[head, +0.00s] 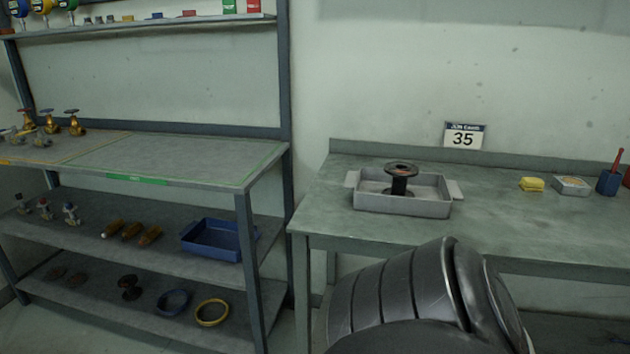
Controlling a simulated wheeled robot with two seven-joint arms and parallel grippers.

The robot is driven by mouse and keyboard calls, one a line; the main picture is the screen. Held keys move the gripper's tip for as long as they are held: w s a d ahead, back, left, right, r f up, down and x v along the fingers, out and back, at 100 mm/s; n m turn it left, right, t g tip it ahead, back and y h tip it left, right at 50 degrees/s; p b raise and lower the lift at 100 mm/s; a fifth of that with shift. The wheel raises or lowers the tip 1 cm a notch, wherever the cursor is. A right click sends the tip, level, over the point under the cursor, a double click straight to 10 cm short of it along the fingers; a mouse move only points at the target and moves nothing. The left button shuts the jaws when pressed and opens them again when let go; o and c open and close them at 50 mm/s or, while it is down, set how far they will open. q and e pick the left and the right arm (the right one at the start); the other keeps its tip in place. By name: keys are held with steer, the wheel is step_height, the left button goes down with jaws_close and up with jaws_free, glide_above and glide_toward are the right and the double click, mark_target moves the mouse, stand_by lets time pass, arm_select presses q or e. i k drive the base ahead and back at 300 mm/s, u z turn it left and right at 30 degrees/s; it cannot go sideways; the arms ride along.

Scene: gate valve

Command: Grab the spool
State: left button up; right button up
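A dark spool (400,180) stands upright in a grey metal tray (402,206) on the right table. Its round top flange rises above the tray rim, and its lower end is partly hidden by the tray's front wall. A similar dark spool-shaped part (129,288) sits on the lowest shelf of the left rack. Neither of my grippers shows in the head view. A black ribbed arm link, which looks like mine, fills the lower middle in front of the right table.
The right table (500,228) also holds a yellow block (531,184), a small box (571,186) and a blue holder (608,183). The left rack holds valves, a blue bin (212,240) and rings (212,312). Its upper worktop is mostly clear.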

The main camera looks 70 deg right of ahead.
mark_target(400, 172)
steer(key=u, duration=0.05)
steer(key=k, duration=1.25)
steer(key=z, duration=1.55)
steer(key=i, duration=0.15)
steer(key=u, duration=0.05)
